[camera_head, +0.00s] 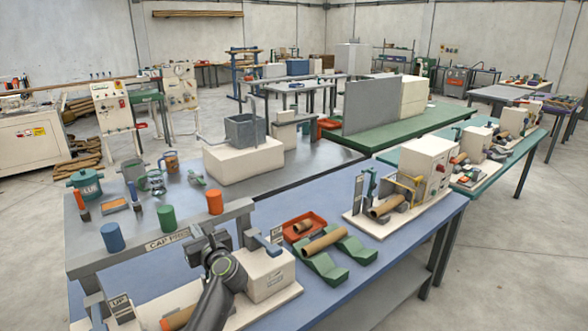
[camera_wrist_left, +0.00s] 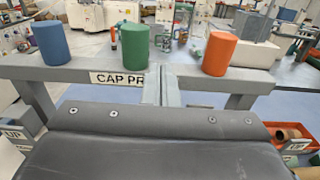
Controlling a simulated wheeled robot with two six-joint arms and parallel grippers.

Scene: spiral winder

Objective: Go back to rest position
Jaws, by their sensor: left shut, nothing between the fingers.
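My left arm comes in from the bottom of the head view, and its dark gripper (camera_head: 199,233) is by the right part of the CAP PRESS sign. In the left wrist view, the two grey fingers (camera_wrist_left: 161,86) are together, with nothing between them. They point toward the grey shelf, where a blue cap (camera_wrist_left: 49,43), a green cap (camera_wrist_left: 133,47) and an orange cap (camera_wrist_left: 219,54) stand upright. The same blue (camera_head: 112,237), green (camera_head: 167,218) and orange (camera_head: 214,202) caps show in the head view. My right gripper is not in view.
A beige block machine (camera_head: 268,275) stands close to the right of my left arm. A cardboard tube (camera_head: 326,241) lies on green cradles, beside a red tray (camera_head: 304,222). A winding machine (camera_head: 425,168) stands further right. The blue table has bare room along its front right.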

